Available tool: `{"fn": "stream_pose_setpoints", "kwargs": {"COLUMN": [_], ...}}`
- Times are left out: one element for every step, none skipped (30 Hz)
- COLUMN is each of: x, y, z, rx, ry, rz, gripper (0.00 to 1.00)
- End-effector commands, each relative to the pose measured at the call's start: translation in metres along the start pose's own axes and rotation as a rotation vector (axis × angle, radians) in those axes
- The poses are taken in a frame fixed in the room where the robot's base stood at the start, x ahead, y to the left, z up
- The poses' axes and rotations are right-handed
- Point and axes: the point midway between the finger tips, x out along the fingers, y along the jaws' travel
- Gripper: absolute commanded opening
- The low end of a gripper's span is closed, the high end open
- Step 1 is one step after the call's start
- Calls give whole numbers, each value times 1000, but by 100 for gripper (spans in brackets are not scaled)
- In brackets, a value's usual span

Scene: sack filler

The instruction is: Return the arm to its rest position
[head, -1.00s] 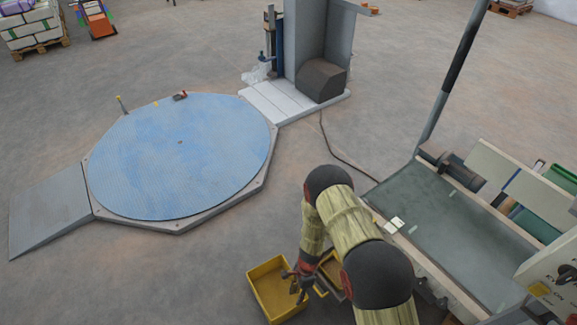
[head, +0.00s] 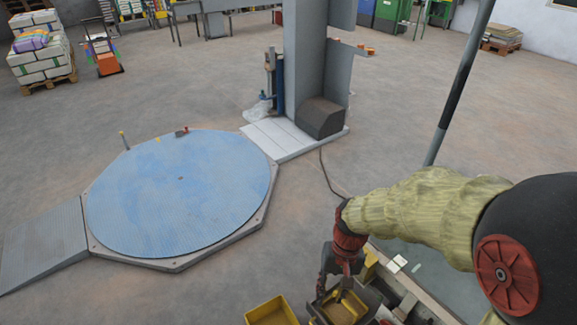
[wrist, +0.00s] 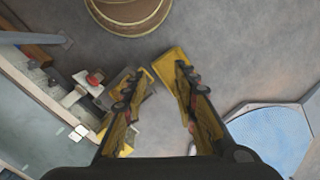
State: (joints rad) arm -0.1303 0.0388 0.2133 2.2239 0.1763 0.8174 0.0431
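My arm reaches in from the right edge of the head view, its sleeve-covered link bent down to my gripper. My gripper (head: 338,288) hangs low over the yellow bins beside the conveyor. In the wrist view my gripper (wrist: 156,76) has its two fingers spread apart, with bare floor between them and nothing held. A yellow bin (head: 268,313) is below and left of the gripper in the head view, cut off by the bottom edge. A second yellow bin (head: 347,307) is partly hidden by the gripper.
The conveyor (head: 432,284) is partly hidden behind my arm. A slanted dark post (head: 455,100) rises behind it. The blue turntable (head: 180,190) and grey column (head: 305,60) stand left and behind. A round brown drum (wrist: 128,12) shows in the wrist view. Floor between turntable and conveyor is mostly clear.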

Motion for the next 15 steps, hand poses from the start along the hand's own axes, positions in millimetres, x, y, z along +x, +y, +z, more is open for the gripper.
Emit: {"fn": "stream_pose_setpoints", "kwargs": {"x": [-19, -28, -39, -47, -55, -66, -73, -80, -90, -97, -104, -113, -120, -127, -136], "y": [6, 10, 14, 18, 21, 26, 29, 32, 36, 39, 42, 45, 47, 50, 52], "z": [9, 15, 22, 27, 33, 40, 45, 50, 57, 61, 66, 71, 75, 79, 84], "rx": [-24, -39, -57, -68, -77, -89, -95, -100, -104, -106, -108, -110, -110, -110, -109], "ry": [32, 48, 69, 86, 103, 128, 147, 167, 194, 217, 240, 274, 300, 327, 365], "rz": [9, 15, 24, 31, 38, 47, 53, 60, 68, 73, 79, 86, 89, 93, 97], "gripper": [29, 29, 29, 29, 29, 29, 29, 29, 29, 29, 29, 29, 29, 29, 29]}}
